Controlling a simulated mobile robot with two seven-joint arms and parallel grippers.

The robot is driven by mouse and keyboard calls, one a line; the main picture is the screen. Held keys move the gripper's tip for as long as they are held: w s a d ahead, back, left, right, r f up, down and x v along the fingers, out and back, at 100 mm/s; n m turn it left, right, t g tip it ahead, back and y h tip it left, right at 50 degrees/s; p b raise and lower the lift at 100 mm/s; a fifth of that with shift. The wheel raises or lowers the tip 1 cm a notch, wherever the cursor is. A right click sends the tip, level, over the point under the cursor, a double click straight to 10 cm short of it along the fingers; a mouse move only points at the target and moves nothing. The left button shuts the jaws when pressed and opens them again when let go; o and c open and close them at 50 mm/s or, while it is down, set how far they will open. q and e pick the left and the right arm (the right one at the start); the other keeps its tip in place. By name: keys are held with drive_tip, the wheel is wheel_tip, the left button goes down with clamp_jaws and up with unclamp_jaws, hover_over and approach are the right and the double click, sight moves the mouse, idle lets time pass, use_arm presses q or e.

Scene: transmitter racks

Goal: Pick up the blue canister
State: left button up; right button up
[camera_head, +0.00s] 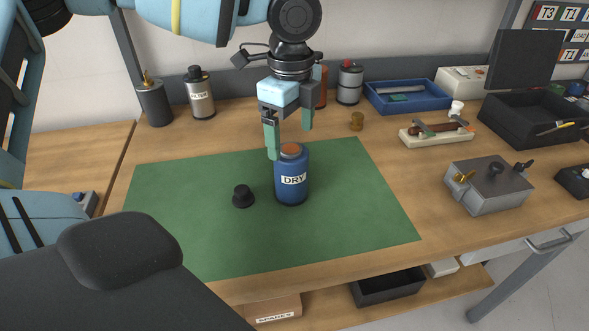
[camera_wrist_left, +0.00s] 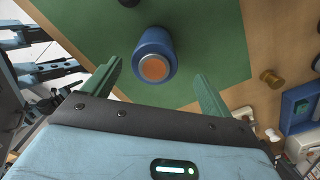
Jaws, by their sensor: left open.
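The blue canister (camera_head: 291,184) stands upright on the green mat (camera_head: 345,225), with a white "DRY" label and an orange-brown top. My left gripper (camera_head: 289,140) is open and points down just above and behind the canister's top in the head view. In the left wrist view the canister (camera_wrist_left: 154,58) lies ahead between the two open fingers (camera_wrist_left: 157,85), with neither finger seen touching it. My right gripper is not in view.
A small black cap (camera_head: 243,196) sits on the mat left of the canister. Behind stand a dark canister (camera_head: 154,103), a silver filter canister (camera_head: 200,97) and a grey one (camera_head: 349,84). A brass piece (camera_head: 357,121), blue tray (camera_head: 405,100) and metal box (camera_head: 488,186) are on the right.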

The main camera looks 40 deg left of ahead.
sight(290, 165)
use_arm(q)
drive_tip(key=shift+s+d+f, duration=0.1)
drive_tip(key=shift+s+f, duration=0.1)
drive_tip(key=shift+f, duration=0.1)
wheel_tip(290, 165, down, 2)
drive_tip(key=shift+w, duration=0.1)
drive_tip(key=f, duration=0.4)
drive_tip(key=shift+s, duration=0.3)
drive_tip(key=shift+f, duration=0.55)
drive_tip(key=c, duration=1.3)
drive_tip(key=shift+o, duration=0.2)
drive_tip(key=shift+r, duration=0.1)
wheel_tip(290, 165, up, 28)
drive_tip(key=p, duration=0.1)
drive_tip(key=shift+p, duration=0.3)
